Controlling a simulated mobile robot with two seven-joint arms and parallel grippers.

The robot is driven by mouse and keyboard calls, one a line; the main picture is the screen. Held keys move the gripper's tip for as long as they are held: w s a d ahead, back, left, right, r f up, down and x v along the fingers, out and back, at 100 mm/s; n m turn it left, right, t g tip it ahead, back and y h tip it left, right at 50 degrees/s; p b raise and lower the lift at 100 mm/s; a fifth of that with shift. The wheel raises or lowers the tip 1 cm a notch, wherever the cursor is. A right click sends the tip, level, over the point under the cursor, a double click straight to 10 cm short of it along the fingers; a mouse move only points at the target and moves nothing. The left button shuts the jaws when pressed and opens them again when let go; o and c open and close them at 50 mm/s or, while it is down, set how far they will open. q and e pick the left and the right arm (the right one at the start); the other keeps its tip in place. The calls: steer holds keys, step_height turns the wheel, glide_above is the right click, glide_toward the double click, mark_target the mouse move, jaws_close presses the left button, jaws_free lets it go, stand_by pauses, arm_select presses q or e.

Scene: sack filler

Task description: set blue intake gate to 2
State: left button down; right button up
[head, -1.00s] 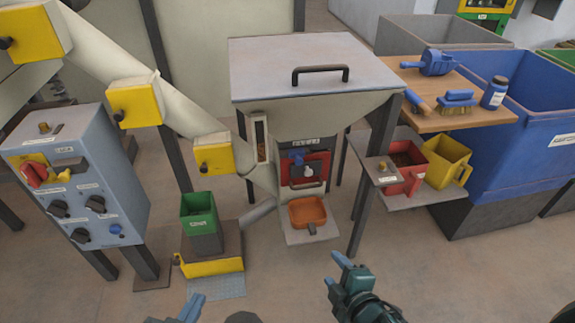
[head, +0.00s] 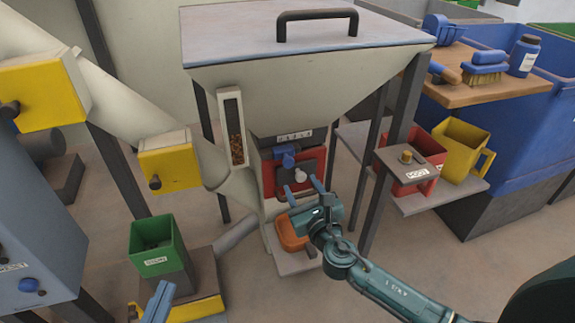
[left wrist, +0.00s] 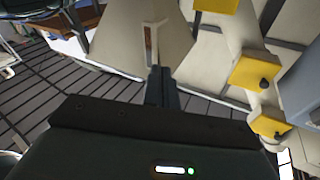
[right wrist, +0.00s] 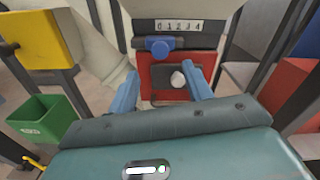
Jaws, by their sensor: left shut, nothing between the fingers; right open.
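The blue gate handle (head: 284,157) is on the hopper front, above a red panel. In the right wrist view the blue handle (right wrist: 158,46) is below the left end of a white number scale (right wrist: 178,26) reading 0 to 4, around the 0. A pale round knob (right wrist: 178,79) sits on a dark plate on the red panel (right wrist: 203,64). My right gripper (head: 301,186) is open and empty in front of the panel, below the blue handle and apart from it. My left gripper (head: 160,298) is low at the picture's bottom; the left wrist view shows its fingers (left wrist: 160,80) closed and empty.
An orange tray (head: 292,238) is under the hopper outlet. A green bin (head: 158,262) stands to the left. A shelf (head: 440,193) with red and yellow containers is right of the hopper leg (head: 392,150). Yellow boxes (head: 168,165) line the sloping chute.

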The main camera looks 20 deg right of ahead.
mark_target(289, 164)
steer(key=w+b, duration=0.1)
steer(key=w, duration=0.4)
steer(key=w+b, duration=0.1)
steer(key=w, duration=0.4)
steer(key=shift+w+a+f, duration=0.1)
steer(key=shift+a, duration=0.1)
jaws_close()
